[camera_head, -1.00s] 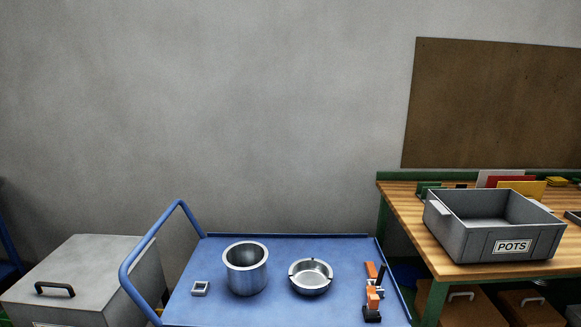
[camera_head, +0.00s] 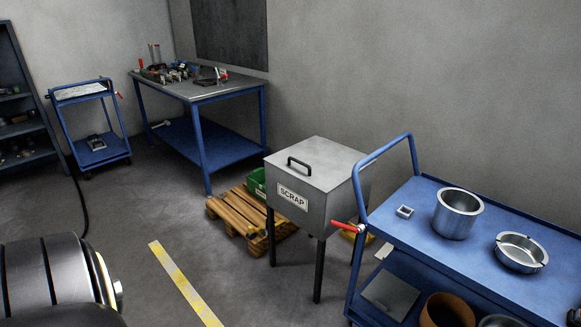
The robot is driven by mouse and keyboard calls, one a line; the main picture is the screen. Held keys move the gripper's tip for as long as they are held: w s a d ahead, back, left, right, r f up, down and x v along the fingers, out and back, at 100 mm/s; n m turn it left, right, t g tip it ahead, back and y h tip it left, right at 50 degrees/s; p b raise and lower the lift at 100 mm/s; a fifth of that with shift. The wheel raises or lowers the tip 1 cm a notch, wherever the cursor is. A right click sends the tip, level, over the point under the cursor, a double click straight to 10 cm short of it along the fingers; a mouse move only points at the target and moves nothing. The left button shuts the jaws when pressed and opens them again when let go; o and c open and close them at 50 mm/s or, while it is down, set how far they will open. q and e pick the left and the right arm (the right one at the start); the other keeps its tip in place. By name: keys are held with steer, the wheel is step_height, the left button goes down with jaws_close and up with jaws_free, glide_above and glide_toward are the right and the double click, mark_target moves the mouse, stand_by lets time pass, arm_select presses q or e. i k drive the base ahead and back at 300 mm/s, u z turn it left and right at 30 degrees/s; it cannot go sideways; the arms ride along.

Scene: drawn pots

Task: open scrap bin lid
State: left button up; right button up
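The scrap bin (camera_head: 285,222) is a grey box on dark legs near the middle, with a white SCRAP label (camera_head: 292,196) on its front. Its lid (camera_head: 325,162) lies flat and shut on top, with a black bar handle (camera_head: 299,165). A large dark rounded part, which looks like my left arm, shows at the lower left, well apart from the bin. Neither gripper is in view.
A blue cart (camera_head: 420,213) carrying a metal pot (camera_head: 457,213) and a shallow metal dish (camera_head: 521,252) stands right of the bin. A wooden pallet (camera_head: 240,213) and a green crate (camera_head: 257,184) are behind its left side. Floor in front is open, with a yellow-marked strip (camera_head: 184,284).

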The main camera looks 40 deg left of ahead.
mark_target(323, 165)
steer(key=u, duration=0.7)
steer(key=i, duration=0.65)
steer(key=u, duration=1.15)
steer(key=i, duration=1.1)
steer(key=u, duration=0.4)
